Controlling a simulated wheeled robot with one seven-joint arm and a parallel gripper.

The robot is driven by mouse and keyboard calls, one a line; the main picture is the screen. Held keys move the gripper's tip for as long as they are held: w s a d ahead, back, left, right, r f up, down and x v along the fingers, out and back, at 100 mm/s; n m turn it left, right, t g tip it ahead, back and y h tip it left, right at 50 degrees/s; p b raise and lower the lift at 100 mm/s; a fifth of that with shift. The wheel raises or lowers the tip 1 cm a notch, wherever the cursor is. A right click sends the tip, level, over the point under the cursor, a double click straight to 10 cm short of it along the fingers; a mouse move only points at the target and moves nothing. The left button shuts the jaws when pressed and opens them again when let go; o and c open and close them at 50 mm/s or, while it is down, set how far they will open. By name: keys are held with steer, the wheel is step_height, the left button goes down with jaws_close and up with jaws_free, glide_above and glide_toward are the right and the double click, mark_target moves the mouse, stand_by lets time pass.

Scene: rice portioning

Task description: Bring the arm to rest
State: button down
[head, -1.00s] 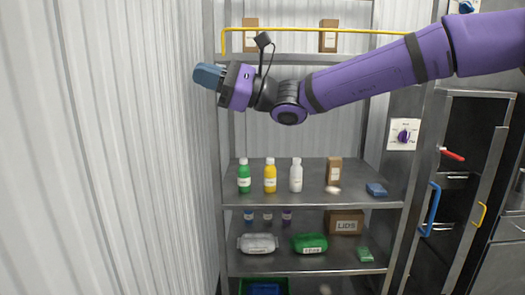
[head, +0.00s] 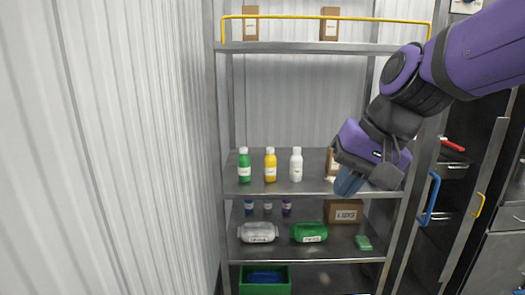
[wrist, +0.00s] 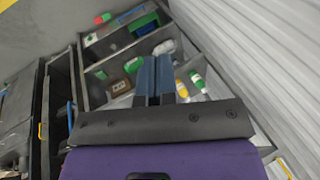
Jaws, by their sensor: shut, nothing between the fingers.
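My purple arm reaches in from the upper right of the head view. My gripper (head: 347,183) points downward in front of the right side of the steel shelf rack (head: 300,188). Its blue fingers are shut with nothing between them. In the wrist view the blue fingers (wrist: 154,80) lie side by side, with the shelves beyond them.
The middle shelf holds green (head: 244,166), yellow (head: 270,165) and white (head: 296,165) bottles. A blue-handled cabinet (head: 429,199) stands right; a corrugated wall (head: 110,150) is left.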

steer(key=s+d+t+h, duration=0.1)
steer(key=s+d, duration=0.3)
steer(key=d, duration=0.4)
steer(key=s+d+n+t+h, duration=0.1)
steer(key=s+d+h, duration=0.2)
steer(key=d, duration=0.6)
steer(key=s, duration=0.2)
steer(key=shift+s+r+t, duration=0.2)
steer(key=shift+s+t, duration=0.1)
steer(key=shift+t, duration=0.1)
steer(key=shift+d, duration=0.1)
